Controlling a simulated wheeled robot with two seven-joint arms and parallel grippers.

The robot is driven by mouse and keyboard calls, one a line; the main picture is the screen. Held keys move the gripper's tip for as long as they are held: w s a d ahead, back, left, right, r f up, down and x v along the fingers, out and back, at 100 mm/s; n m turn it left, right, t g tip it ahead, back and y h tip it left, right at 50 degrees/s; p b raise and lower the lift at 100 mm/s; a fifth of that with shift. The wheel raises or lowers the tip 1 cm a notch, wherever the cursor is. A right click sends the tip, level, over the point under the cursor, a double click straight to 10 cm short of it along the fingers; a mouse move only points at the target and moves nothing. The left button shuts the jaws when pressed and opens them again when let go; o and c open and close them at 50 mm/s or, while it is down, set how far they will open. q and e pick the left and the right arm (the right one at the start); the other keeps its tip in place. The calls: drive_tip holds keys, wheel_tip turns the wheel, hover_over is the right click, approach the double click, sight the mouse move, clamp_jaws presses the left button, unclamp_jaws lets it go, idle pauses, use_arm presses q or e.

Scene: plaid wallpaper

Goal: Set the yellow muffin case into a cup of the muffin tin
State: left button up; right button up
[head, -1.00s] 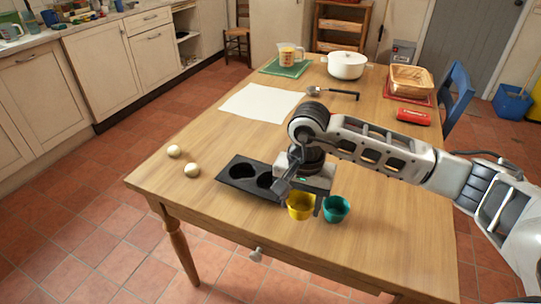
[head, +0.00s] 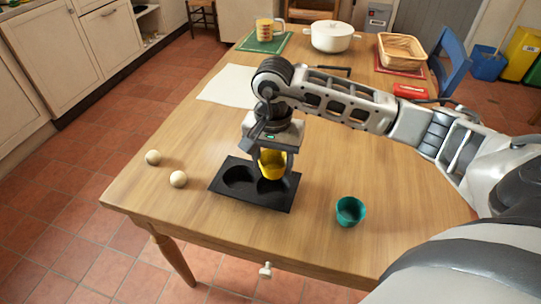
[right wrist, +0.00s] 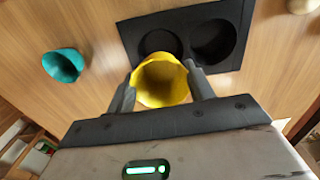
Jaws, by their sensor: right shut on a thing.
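The yellow muffin case (head: 272,163) is upright between the fingers of my right gripper (head: 274,168), which is shut on it. It is over the far edge of the right cup of the black muffin tin (head: 222,187) and hides part of that cup. The left cup (head: 240,177) looks empty. In the right wrist view the yellow case (right wrist: 160,82) sits between both fingertips (right wrist: 161,88) and overlaps the near side of one cup of the tin (right wrist: 128,32). Its exact height above the tin is hard to tell. My left gripper is not in view.
A teal case (head: 350,211) stands on the wooden table (head: 310,230) right of the tin. Two pale balls (head: 178,179) lie left of it. A white sheet (head: 228,84), a white pot (head: 332,37) and a basket (head: 402,50) are farther back. The table around the teal case is clear.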

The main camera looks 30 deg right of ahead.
drive_tip(key=shift+a+f+b, duration=0.1)
drive_tip(key=shift+f+b, duration=0.1)
drive_tip(key=shift+b, duration=0.15)
drive_tip(key=shift+f+b, duration=0.25)
drive_tip(key=shift+b, duration=0.05)
wheel_tip(320, 180, down, 3)
drive_tip(key=b, duration=0.2)
drive_tip(key=shift+r+b, duration=0.1)
drive_tip(key=shift+b, duration=0.3)
wheel_tip(320, 180, down, 2)
drive_tip(key=shift+f+b, duration=0.15)
drive_tip(key=shift+b, duration=1.1)
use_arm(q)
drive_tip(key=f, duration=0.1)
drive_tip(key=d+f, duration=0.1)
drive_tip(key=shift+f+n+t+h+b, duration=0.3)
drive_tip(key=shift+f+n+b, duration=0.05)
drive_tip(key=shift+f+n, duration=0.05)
use_arm(e)
drive_tip(key=shift+s+f, duration=0.15)
drive_tip(key=shift+f, duration=0.15)
